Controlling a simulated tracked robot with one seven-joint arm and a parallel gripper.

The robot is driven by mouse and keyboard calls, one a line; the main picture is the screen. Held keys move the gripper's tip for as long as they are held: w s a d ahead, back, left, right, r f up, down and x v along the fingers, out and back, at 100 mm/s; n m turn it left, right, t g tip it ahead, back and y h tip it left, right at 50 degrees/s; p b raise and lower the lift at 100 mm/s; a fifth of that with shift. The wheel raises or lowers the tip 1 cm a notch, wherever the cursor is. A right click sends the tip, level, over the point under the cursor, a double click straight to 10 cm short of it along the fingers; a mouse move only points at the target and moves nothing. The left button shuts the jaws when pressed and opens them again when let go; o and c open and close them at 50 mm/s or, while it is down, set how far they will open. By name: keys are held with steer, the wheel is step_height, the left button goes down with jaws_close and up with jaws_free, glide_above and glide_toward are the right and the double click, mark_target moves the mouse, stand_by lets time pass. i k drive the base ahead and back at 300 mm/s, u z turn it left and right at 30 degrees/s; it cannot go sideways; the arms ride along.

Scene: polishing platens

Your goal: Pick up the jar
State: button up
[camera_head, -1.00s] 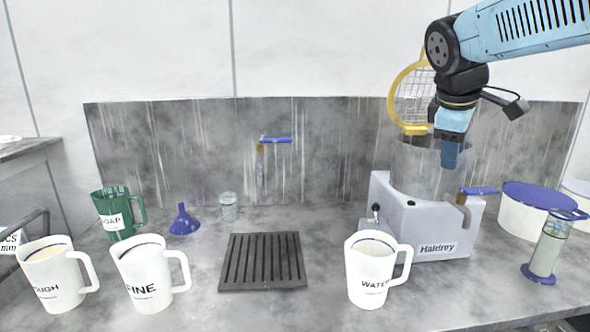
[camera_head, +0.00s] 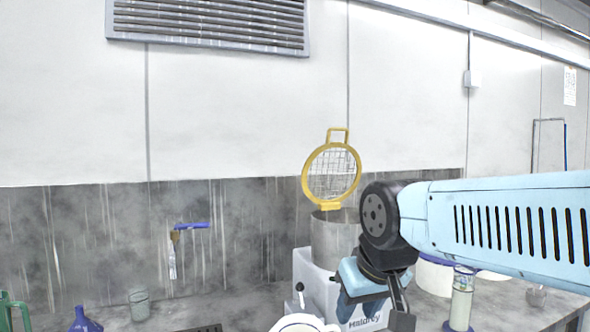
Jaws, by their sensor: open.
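A small clear glass jar (camera_head: 139,303) stands upright on the grey counter at the lower left of the head view, beside a blue funnel. My gripper (camera_head: 347,308) points down in front of the white machine, far to the right of the jar. It is open, and I see nothing held in it. Its fingertips are small and hard to make out against the machine.
The white machine (camera_head: 312,277) has a metal drum (camera_head: 331,238) and a raised yellow mesh lid (camera_head: 332,174). A blue funnel (camera_head: 84,322), blue-handled tap (camera_head: 192,226) and blue-based cylinder (camera_head: 461,303) also show.

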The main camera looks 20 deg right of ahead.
mark_target(463, 278)
steer(key=z, duration=1.3)
